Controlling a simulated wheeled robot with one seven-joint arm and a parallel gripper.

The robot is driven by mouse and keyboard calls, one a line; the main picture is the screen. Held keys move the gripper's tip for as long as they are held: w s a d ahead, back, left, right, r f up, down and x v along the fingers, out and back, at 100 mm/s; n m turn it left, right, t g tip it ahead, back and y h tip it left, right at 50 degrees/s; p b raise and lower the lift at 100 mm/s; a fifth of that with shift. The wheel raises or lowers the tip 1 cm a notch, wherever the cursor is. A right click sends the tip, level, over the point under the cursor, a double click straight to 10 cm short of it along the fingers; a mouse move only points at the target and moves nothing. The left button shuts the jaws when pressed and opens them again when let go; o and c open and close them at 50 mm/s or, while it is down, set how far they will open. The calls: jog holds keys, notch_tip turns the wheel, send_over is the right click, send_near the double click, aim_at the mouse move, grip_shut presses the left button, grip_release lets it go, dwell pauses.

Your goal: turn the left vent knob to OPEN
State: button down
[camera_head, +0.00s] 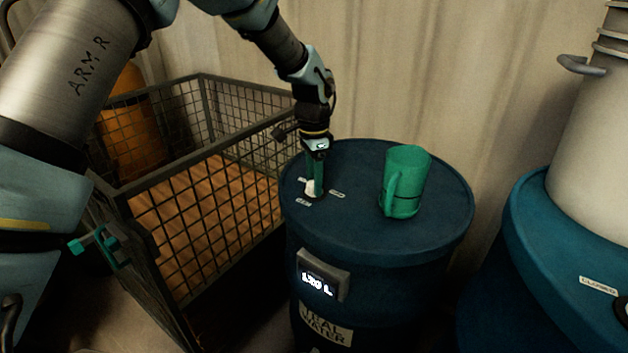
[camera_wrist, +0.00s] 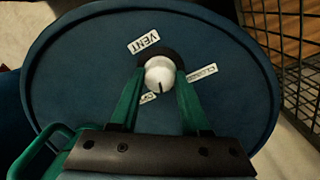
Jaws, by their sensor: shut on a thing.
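The left drum (camera_head: 385,239) is dark blue, with a white vent knob (camera_wrist: 158,71) on its lid. My gripper (camera_head: 315,187) reaches down from above, and its green fingers are shut on the knob from both sides. In the wrist view a dark pointer line on the knob points down the picture. A VENT label (camera_wrist: 134,32) lies above left of the knob and a CLOSED label (camera_wrist: 203,73) to its right. Another small label (camera_wrist: 148,97) below the knob is partly hidden by a finger, and the pointer is directed near it.
A wire-mesh crate (camera_head: 215,220) stands left of the drum. A second blue drum (camera_head: 545,245) at right bears a pale vessel (camera_head: 600,150) and a CLOSED label. A wall is close behind.

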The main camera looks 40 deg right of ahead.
jog(key=m, duration=0.5)
jog(key=shift+d+p, duration=0.1)
jog(key=shift+p, duration=0.2)
dwell(0.4)
jog(key=shift+c, duration=1.8)
grip_release()
jog(key=shift+r, duration=0.1)
notch_tip(320, 180, up, 11)
jog(key=b, duration=0.2)
jog(key=shift+b, duration=0.3)
jog(key=shift+w+f, duration=0.15)
jog(key=shift+f, duration=0.05)
